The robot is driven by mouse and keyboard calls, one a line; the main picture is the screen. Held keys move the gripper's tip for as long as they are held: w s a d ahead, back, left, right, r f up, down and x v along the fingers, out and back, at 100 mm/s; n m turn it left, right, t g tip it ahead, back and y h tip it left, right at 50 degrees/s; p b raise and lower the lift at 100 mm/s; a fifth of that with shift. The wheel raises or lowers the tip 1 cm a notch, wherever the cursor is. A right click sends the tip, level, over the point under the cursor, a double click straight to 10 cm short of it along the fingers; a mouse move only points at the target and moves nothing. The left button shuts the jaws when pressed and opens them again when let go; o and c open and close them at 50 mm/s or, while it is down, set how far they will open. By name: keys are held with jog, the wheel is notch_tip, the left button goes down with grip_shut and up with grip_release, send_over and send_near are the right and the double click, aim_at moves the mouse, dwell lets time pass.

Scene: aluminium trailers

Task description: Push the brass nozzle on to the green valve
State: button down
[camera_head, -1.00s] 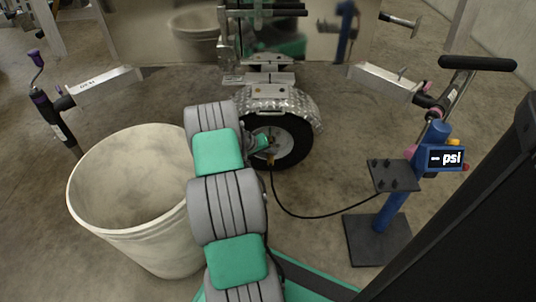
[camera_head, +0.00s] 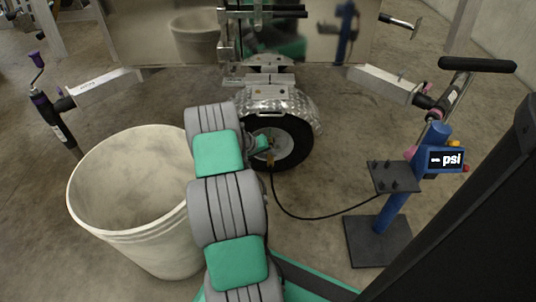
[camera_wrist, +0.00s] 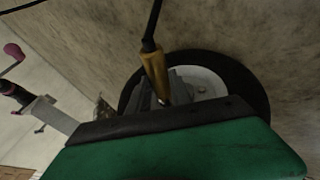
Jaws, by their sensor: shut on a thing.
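The brass nozzle (camera_wrist: 154,72) shows in the wrist view, with a black hose (camera_wrist: 151,28) running from its upper end. My gripper (camera_wrist: 162,90) is shut on it, just beyond the dark edge of my green gripper body. The nozzle's lower end lies in front of the wheel (camera_wrist: 212,78). In the head view, my gripper (camera_head: 268,147) is in front of the wheel's pale hub (camera_head: 290,146), and a small bit of brass (camera_head: 271,158) shows below it. I cannot make out the green valve in either view, so contact with it cannot be told.
A large pale bucket (camera_head: 125,228) stands left of my arm. The metal fender (camera_head: 307,104) curves over the tyre. Trailer bars stick out at both sides.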

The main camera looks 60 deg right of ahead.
jog(key=shift+w+d+b, duration=0.4)
jog(key=shift+d+b, duration=0.2)
jog(key=shift+d, duration=0.1)
jog(key=shift+w+d+b, duration=0.35)
jog(key=shift+d+b, duration=0.2)
jog(key=shift+d, duration=0.15)
jog(key=c, duration=1.1)
grip_release()
jog(key=p+v, duration=0.3)
jog(key=v, duration=0.4)
jog(key=shift+a+r+p, duration=0.3)
jog(key=shift+p, duration=0.1)
jog(key=shift+w, duration=0.1)
